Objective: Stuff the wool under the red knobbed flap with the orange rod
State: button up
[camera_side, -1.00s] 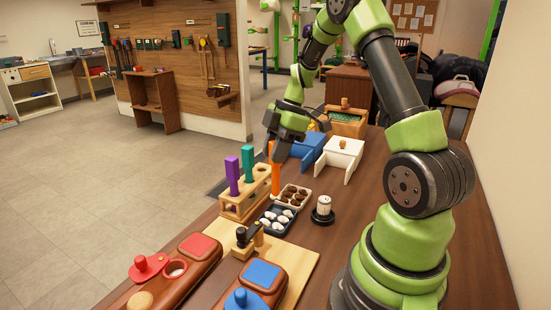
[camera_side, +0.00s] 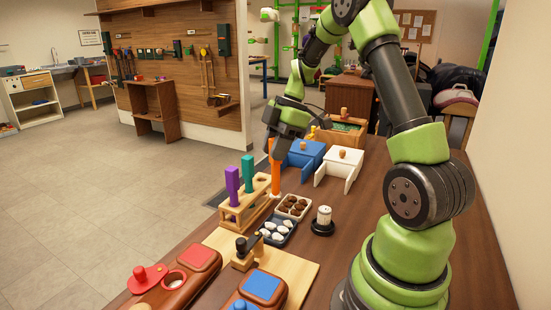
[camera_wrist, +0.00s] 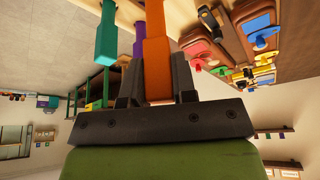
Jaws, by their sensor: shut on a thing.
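The orange rod (camera_side: 276,172) is upright at the far end of the wooden rack (camera_side: 232,214). My gripper (camera_side: 281,150) is shut on its upper part. The wrist view shows the orange rod (camera_wrist: 157,65) between my fingers. I cannot tell whether its lower end is still in the rack. The red knobbed flap (camera_side: 147,279) is at the front left, swung aside from a round opening (camera_side: 175,279) in the brown body with a red pad (camera_side: 194,258). White tufts, which look like wool (camera_side: 275,231), lie in a dark tray.
A purple rod (camera_side: 232,185) and a teal rod (camera_side: 248,171) stand in the rack. Brown lumps (camera_side: 293,206) lie in a pale tray. A white spool (camera_side: 324,215) stands to the right. A second body has a blue pad (camera_side: 262,284).

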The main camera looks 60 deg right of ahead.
jog(key=w+a+r+n+g, duration=0.1)
jog(key=w+a+r+n, duration=0.15)
jog(key=a, duration=1.15)
jog(key=w+a+r+n+g, duration=0.1)
jog(key=w+a+n, duration=0.2)
jog(key=a, duration=1.1)
jog(key=shift+y, duration=0.4)
jog(key=shift+s+d+f, duration=0.1)
jog(key=shift+d+f, duration=0.05)
jog(key=shift+f, duration=3.8)
notch_tip(320, 180, up, 8)
jog(key=shift+r, duration=0.15)
